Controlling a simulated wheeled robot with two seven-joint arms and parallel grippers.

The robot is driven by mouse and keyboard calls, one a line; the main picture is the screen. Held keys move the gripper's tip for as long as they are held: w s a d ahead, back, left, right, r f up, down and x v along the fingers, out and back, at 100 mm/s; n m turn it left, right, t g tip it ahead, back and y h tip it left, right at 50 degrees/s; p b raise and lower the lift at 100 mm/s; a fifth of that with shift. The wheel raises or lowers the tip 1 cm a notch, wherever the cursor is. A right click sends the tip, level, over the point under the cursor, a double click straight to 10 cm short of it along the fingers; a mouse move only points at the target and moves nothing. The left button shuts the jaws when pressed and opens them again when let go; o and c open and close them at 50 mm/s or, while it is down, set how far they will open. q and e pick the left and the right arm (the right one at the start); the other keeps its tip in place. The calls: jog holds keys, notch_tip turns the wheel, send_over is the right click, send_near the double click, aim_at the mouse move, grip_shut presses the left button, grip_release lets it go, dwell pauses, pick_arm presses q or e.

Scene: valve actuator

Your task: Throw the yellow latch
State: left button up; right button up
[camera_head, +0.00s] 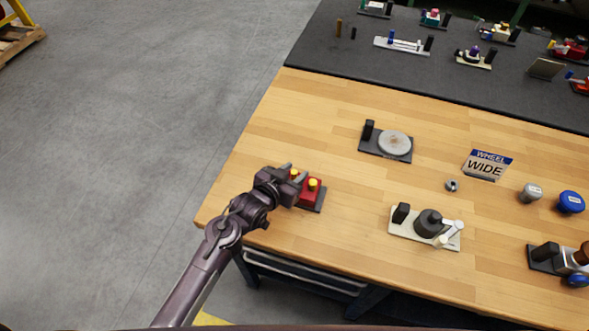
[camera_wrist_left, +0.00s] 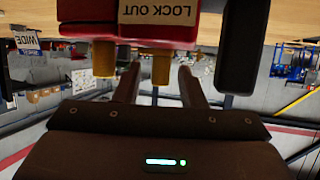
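A red block (camera_head: 309,196) on a dark base has two yellow knobs on it, one of them at the right (camera_head: 313,183). In the left wrist view the red block (camera_wrist_left: 100,28) appears upside down with a "LOCK OUT" label (camera_wrist_left: 158,12). One yellow knob (camera_wrist_left: 161,68) shows between the two fingers, with gaps on both sides. The other yellow knob (camera_wrist_left: 103,60) is left of the fingers. My left gripper (camera_head: 291,176) is open at the block's left side; it partly hides the block in the head view. My right gripper is not in view.
A black post (camera_wrist_left: 242,45) stands right of the red block in the wrist view. On the wooden table (camera_head: 350,240) are a round grey disc (camera_head: 396,143), a white-based valve (camera_head: 428,224), a "WHEEL WIDE" sign (camera_head: 487,164) and a blue knob (camera_head: 571,201). A dark mat behind holds several devices.

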pick_arm(q)
jog(key=shift+w+d+f, duration=0.1)
jog(key=shift+w, duration=0.1)
grip_shut()
dwell(0.3)
jog(key=shift+s+d, duration=0.2)
jog(key=shift+d, duration=0.45)
jog(key=shift+c, duration=0.7)
grip_release()
jog(key=shift+o, duration=0.7)
